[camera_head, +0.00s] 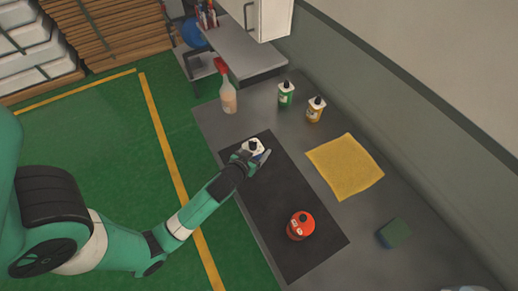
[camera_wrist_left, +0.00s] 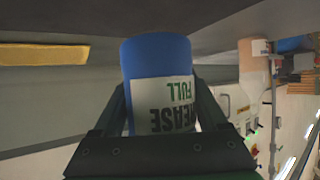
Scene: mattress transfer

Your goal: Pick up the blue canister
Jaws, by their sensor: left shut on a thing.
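The blue canister (camera_wrist_left: 150,57) fills the middle of the left wrist view, with a white label whose text appears upside down. My left gripper (camera_wrist_left: 160,108) has a finger on each side of the canister and is shut on it. In the head view my left gripper (camera_head: 249,158) is at the far end of the black mat (camera_head: 275,208). The canister's white and black part (camera_head: 254,146) shows just beyond the fingers there. I cannot tell whether the canister touches the mat.
A red canister (camera_head: 300,226) stands on the mat's near part. A yellow cloth (camera_head: 344,166) and a green block (camera_head: 394,233) lie to the right. A spray bottle (camera_head: 228,95), a green bottle (camera_head: 286,94) and an orange bottle (camera_head: 315,109) stand at the back.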

